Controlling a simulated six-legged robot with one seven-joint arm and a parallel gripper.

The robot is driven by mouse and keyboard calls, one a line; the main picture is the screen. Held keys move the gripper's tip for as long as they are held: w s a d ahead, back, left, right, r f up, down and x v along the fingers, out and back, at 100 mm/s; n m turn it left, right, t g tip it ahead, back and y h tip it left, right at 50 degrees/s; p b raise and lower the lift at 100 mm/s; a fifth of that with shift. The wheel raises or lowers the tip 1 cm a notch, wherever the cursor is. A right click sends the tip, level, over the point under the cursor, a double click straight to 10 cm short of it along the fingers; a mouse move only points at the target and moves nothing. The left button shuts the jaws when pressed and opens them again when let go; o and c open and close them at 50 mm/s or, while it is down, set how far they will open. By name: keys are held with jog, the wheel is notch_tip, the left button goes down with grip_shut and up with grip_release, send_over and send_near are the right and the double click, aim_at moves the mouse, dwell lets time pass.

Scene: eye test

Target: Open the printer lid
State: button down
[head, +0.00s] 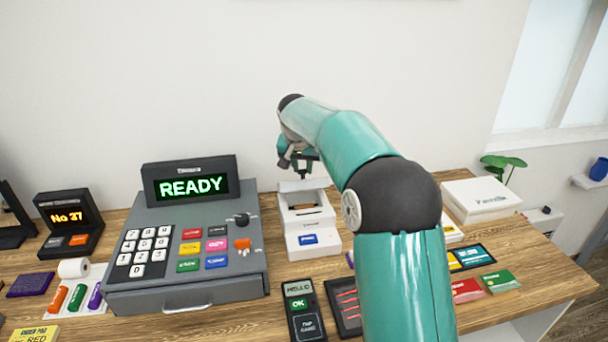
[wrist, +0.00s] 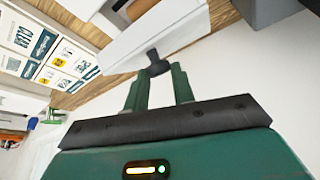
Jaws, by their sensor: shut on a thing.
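The white printer (head: 312,243) stands on the wooden counter, right of the cash register, with a blue button on its front. Its top shows an open bay with something brown inside. The white lid (head: 304,185) stands raised at the back of the bay. My gripper (head: 298,163) is just above the lid, partly hidden by my own arm. In the wrist view, my gripper (wrist: 157,68) has its dark fingertips closed at the edge of the white lid (wrist: 155,35). The exact grip is small and hard to make out.
The cash register (head: 190,240) reading READY stands close left of the printer. A card terminal (head: 303,310) and a dark tray (head: 345,305) lie in front. A white box (head: 480,200) and cards (head: 502,281) are to the right. The wall is behind.

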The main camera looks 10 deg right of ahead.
jog(key=w+a+f, duration=0.1)
jog(key=w, duration=0.8)
jog(key=shift+w+f, duration=0.15)
jog(key=shift+w, duration=0.1)
jog(key=shift+w+a, duration=0.1)
dwell(0.4)
jog(key=c, duration=1.2)
grip_release()
jog(key=shift+d+f, duration=0.1)
jog(key=shift+d, duration=0.15)
jog(key=v, duration=1.4)
